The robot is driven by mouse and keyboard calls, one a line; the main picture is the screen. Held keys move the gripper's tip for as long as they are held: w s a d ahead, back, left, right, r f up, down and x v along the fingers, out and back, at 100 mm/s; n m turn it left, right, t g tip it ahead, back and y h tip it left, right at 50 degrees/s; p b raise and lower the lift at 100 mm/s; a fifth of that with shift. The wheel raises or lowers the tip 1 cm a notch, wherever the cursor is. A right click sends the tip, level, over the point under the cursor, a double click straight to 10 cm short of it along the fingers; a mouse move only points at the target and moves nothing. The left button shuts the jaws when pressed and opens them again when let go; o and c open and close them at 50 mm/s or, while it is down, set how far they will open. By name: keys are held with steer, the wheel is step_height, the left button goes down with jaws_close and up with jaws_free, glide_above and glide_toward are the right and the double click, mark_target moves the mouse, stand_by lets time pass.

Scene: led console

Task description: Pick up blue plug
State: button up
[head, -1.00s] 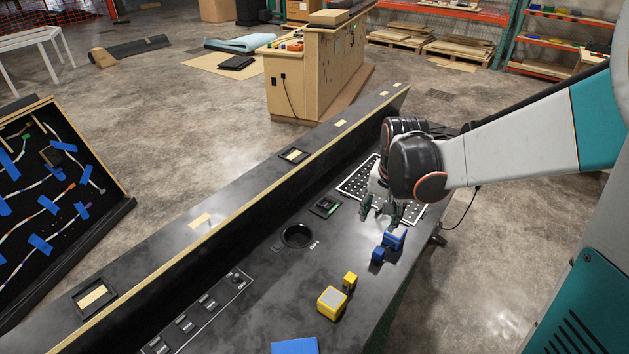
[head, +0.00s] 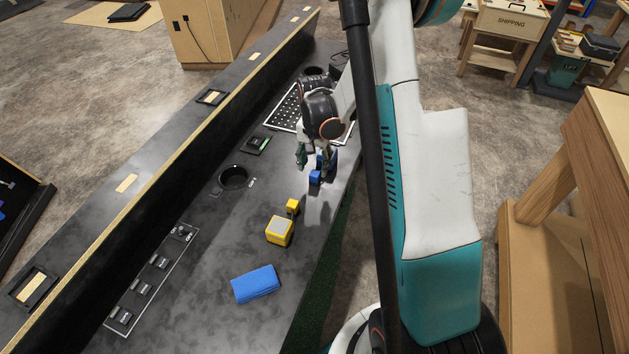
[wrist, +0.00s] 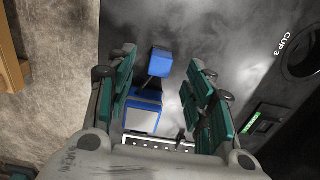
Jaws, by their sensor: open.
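The blue plug lies on the black console top. In the head view its small blue end (head: 315,177) shows below my gripper (head: 316,158), and the larger body is partly hidden by the fingers. In the wrist view the plug's larger body (wrist: 144,116), with a pale grey face, sits between the green finger pads, nearer the left pad. Its small end (wrist: 160,62) lies beyond it, near the fingertip level. My gripper (wrist: 162,75) is open, with a finger on each side of the plug and a clear gap to the right pad. The lower body is hidden by my gripper.
A yellow plug (head: 280,230) and a flat blue block (head: 256,284) lie nearer on the console. A raised black ledge (head: 130,205) runs along the console's left side.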

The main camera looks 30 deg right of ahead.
mark_target(313, 175)
steer(key=shift+w+f+b, duration=0.15)
steer(key=shift+f+b, duration=1.15)
steer(key=shift+f, duration=2.15)
steer(key=shift+a+r, duration=0.1)
steer(key=shift+c, duration=0.3)
steer(key=c, duration=1.1)
